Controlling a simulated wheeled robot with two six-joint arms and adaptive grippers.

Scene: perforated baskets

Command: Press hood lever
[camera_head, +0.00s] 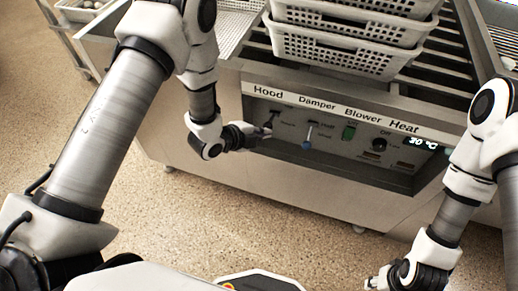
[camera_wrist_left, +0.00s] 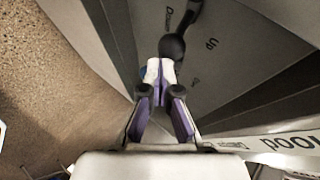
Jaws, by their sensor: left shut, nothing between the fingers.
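The hood lever (camera_head: 271,119) is a small dark lever on the panel's left, under the "Hood" label. In the left wrist view the lever's round black knob (camera_wrist_left: 172,46) lies just beyond my fingertips, with "Up" and "Down" lettering near it. My left gripper (camera_head: 264,132) is at the lever, shut and empty. In the left wrist view its fingers (camera_wrist_left: 160,70) meet at pale tips right by the knob; I cannot tell whether they touch it. My right gripper (camera_head: 374,281) is low at the right, away from the panel; its fingers are too small to read.
The recessed control panel also holds a blue-tipped damper lever (camera_head: 308,136), a green blower switch (camera_head: 349,132), a heat knob (camera_head: 379,144) and a lit display (camera_head: 424,144). White perforated baskets (camera_head: 338,52) are stacked on the slatted top above. Speckled floor lies open in front.

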